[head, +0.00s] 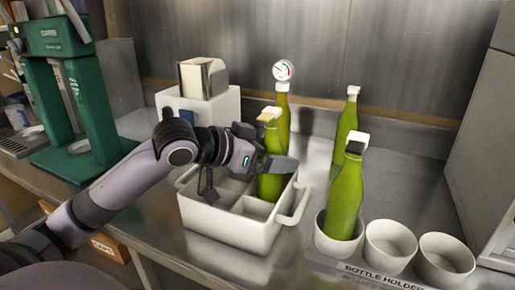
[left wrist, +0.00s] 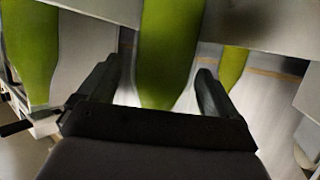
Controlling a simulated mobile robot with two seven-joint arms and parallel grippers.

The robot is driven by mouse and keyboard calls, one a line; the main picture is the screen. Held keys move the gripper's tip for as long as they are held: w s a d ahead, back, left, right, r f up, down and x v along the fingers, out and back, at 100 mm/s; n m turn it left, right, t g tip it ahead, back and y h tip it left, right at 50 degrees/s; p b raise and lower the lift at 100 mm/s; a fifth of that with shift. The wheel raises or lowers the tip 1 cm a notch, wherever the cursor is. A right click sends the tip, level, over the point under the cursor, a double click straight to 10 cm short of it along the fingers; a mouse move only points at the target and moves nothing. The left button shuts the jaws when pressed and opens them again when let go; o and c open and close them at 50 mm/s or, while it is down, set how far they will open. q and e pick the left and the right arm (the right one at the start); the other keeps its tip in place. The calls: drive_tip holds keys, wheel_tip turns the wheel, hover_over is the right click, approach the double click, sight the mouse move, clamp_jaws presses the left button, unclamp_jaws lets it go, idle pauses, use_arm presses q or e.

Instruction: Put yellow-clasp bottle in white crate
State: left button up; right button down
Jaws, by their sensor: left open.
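The green bottle with the yellowish clasp (head: 270,185) stands upright in a compartment of the white crate (head: 232,230), towards its right side. Its foot is partly hidden by the crate's walls. My left gripper (head: 268,163) is open at the bottle's upper body, with a grey finger across its front. In the left wrist view, a green bottle (left wrist: 166,50) stands between the two open fingers, with gaps visible at both sides. My right gripper is not in view.
A green bottle with a white and black clasp (head: 346,195) stands in a white holder cup. Two empty cups (head: 390,246) are to its right. Two more green bottles (head: 345,125) stand behind, one beneath a round gauge (head: 284,70). A green machine (head: 90,110) is at left.

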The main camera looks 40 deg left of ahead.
use_arm(q)
drive_tip(key=shift+d+r, duration=0.1)
drive_tip(key=shift+r, duration=0.1)
drive_tip(key=shift+s+a, duration=0.2)
drive_tip(key=shift+s, duration=0.15)
drive_tip(key=b+v, duration=0.1)
drive_tip(key=v, duration=1)
drive_tip(key=shift+r, duration=0.4)
drive_tip(key=shift+a, duration=0.1)
